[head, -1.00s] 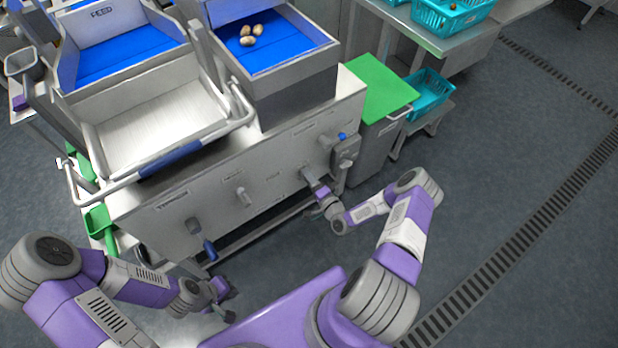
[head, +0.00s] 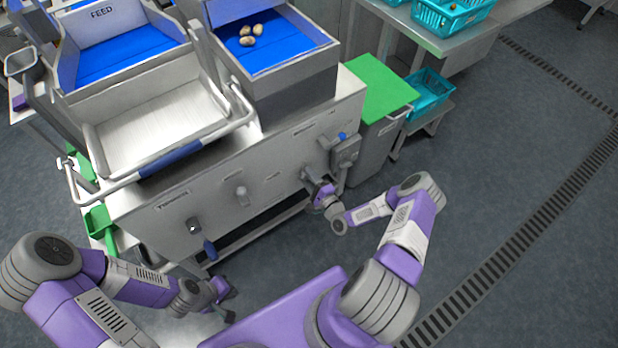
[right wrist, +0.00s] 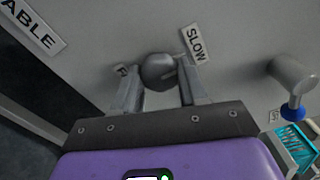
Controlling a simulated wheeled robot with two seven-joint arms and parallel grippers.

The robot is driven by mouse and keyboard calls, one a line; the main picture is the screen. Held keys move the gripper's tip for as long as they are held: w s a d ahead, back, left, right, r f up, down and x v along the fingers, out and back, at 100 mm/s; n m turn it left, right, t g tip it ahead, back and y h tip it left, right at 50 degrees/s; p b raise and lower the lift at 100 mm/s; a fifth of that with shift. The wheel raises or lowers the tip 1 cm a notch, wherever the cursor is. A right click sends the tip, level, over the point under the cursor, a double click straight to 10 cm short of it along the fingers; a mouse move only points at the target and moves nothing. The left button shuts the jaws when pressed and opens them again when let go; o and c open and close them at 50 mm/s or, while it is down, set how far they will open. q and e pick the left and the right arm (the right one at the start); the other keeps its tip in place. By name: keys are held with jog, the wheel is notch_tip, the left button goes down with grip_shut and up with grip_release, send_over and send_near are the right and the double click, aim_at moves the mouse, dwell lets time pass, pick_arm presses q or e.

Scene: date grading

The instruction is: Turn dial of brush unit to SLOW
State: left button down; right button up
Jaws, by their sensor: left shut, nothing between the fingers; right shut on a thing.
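The brush unit's steel front panel (head: 270,165) faces me in the head view. Its dial (right wrist: 157,70) is a round dark grey knob in the right wrist view, with the SLOW label (right wrist: 195,43) just above and right of it. A second label (right wrist: 122,71) at its left is mostly hidden by a finger. My right gripper (right wrist: 159,85) is shut on the dial, one finger on each side. In the head view this gripper (head: 312,180) covers the dial. I cannot tell exactly where the dial points. My left gripper (head: 228,303) is shut and empty, low in front of the machine.
A blue-tipped handle (right wrist: 292,106) sticks out right of the dial. A bin with a green lid (head: 375,88) stands at the right. Floor at the right is clear.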

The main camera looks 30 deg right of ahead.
jog(key=o, duration=1.1)
jog(key=shift+c, duration=0.2)
jog(key=shift+s, duration=0.1)
jog(key=s+p, duration=0.1)
jog(key=s, duration=0.6)
jog(key=shift+s+d+p, duration=0.25)
jog(key=shift+d+p, duration=0.05)
jog(key=shift+p, duration=0.1)
